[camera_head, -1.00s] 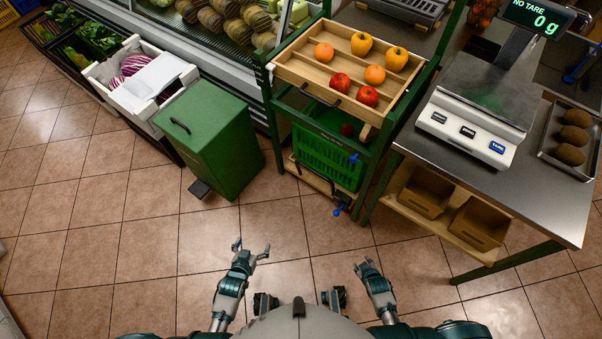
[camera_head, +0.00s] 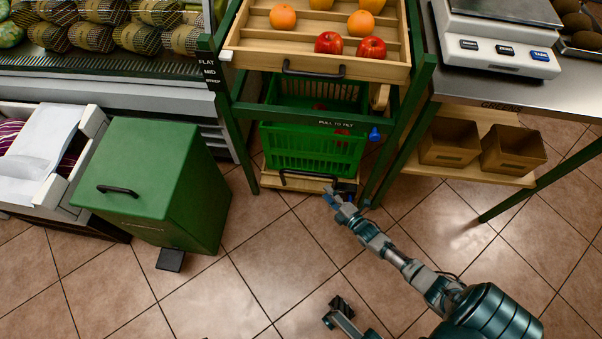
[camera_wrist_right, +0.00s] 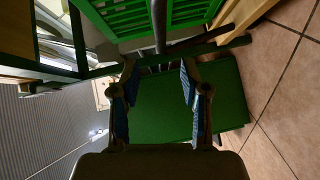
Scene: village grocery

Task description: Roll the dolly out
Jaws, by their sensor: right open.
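The dolly is a low wooden board (camera_head: 270,181) with a black handle (camera_head: 306,175) at its front. It sits on the floor in the bottom bay of the green-framed rack, and a green crate (camera_head: 290,147) stands above it. My right gripper (camera_head: 333,198) is at the dolly's front right corner, by the rack's foot, with its jaws apart. In the right wrist view its blue-padded fingers (camera_wrist_right: 158,85) are open, and a dark bar (camera_wrist_right: 159,30) shows beyond and between them. I cannot tell whether they touch it.
A green pedal bin (camera_head: 165,180) stands left of the rack. A steel table with a scale (camera_head: 500,50) and two open boxes (camera_head: 450,143) on its lower shelf is at the right. A tilted wooden tray (camera_head: 330,62) holds fruit above.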

